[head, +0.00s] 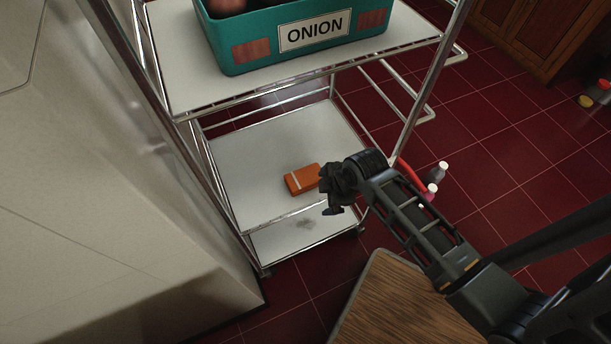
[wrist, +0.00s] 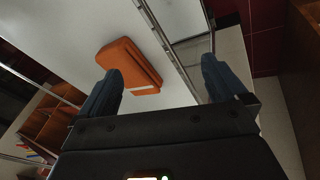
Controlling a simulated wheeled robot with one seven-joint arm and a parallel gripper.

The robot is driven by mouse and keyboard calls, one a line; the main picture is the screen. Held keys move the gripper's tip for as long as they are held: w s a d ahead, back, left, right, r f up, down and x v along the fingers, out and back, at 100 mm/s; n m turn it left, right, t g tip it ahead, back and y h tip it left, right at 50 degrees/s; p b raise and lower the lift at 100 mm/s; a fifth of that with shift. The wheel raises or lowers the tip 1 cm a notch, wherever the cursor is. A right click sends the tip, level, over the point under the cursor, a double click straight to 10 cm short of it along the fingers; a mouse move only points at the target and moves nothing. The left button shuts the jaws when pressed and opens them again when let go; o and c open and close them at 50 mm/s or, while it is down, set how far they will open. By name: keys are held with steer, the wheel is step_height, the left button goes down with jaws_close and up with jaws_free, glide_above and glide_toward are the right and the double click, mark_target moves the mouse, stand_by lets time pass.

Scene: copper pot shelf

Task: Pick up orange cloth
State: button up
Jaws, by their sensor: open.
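The orange cloth (head: 301,179) is a small folded block with a pale stripe. It lies on the white middle shelf (head: 255,165) of a metal cart in the head view. In the wrist view the cloth (wrist: 131,64) lies ahead of the left finger, partly hidden by its tip. My gripper (head: 330,190) is at the cloth's right end in the head view, near the shelf's front edge. In the wrist view my gripper (wrist: 160,75) has its fingers wide apart with nothing between them. I cannot tell whether a finger touches the cloth.
A teal bin (head: 290,40) labelled ONION stands on the top shelf (head: 185,85) above. A wooden surface (head: 395,300) is at the bottom. Bottles (head: 438,172) stand on the red floor right of the cart. A pale cabinet (head: 90,200) is at left.

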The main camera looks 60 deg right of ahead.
mark_target(307, 176)
steer(key=w+d+r+n+g+y, duration=0.1)
steer(key=w+d, duration=0.1)
steer(key=w+d+r+n+y, duration=0.1)
steer(key=w+d, duration=0.1)
steer(key=w, duration=0.1)
steer(key=w+d+r+n+g+y+p, duration=0.1)
steer(key=w, duration=0.1)
steer(key=shift+w+d+r+g, duration=0.1)
steer(key=shift+w+d+g, duration=0.1)
steer(key=shift+d+g, duration=0.15)
steer(key=shift+w+a+f+n+y, duration=0.1)
steer(key=shift+f+n+y, duration=0.05)
steer(key=shift+f, duration=0.4)
steer(key=shift+w+a+f+n+y, duration=0.1)
steer(key=shift+f+n+y, duration=0.05)
steer(key=shift+f, duration=0.35)
steer(key=shift+s+a+x, duration=0.1)
steer(key=shift+a+x, duration=0.05)
steer(key=shift+x, duration=1.2)
steer(key=shift+s+a+x, duration=0.1)
steer(key=shift+a+x, duration=0.05)
steer(key=shift+x, duration=1.25)
steer(key=shift+r, duration=0.1)
steer(key=shift+c, duration=0.3)
steer(key=c, duration=1)
steer(key=shift+r, duration=0.1)
step_height(307, 176, up, 10)
steer(key=shift+f+p, duration=0.1)
steer(key=shift+p, duration=0.2)
